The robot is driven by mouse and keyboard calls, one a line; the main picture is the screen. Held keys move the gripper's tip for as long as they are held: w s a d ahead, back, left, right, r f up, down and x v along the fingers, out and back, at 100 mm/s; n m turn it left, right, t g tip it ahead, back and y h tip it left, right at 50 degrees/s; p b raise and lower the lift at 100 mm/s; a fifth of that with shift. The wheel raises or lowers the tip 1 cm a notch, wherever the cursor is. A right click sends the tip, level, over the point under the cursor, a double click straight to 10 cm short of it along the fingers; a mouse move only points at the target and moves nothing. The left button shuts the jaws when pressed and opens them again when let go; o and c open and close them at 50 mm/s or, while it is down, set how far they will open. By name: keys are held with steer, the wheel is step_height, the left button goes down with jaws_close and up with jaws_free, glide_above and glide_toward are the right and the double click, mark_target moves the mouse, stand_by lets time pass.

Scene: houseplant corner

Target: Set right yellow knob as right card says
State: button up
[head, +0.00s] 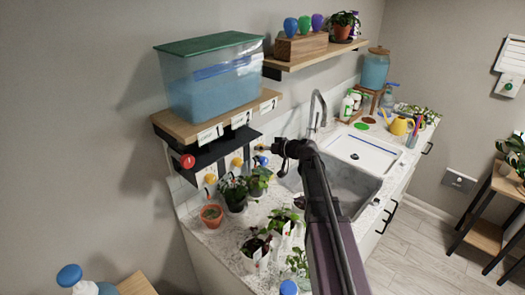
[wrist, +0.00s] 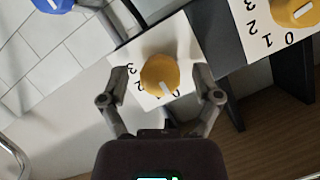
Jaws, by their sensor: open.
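The right yellow knob (wrist: 160,74) sits on a white dial plate between the two fingers of my gripper (wrist: 161,82) in the wrist view. The fingers are open, one on each side, with gaps to the knob. The knob's white mark points down and right in that view, near the 0; the 2 and 3 lie to its left. In the head view this knob (head: 237,162) is under the shelf, and my gripper (head: 268,149) is beside the blue knob. The cards (head: 239,120) hang on the shelf edge; their writing is too small to read.
The left yellow knob (wrist: 298,11) and a blue knob (wrist: 54,4) flank the dial. A red knob (head: 187,161) is on the black panel's end. Potted plants (head: 235,192) stand on the counter below. A blue-filled tank (head: 212,85) sits on the shelf above.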

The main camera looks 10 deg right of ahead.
jaws_close()
stand_by(0.3)
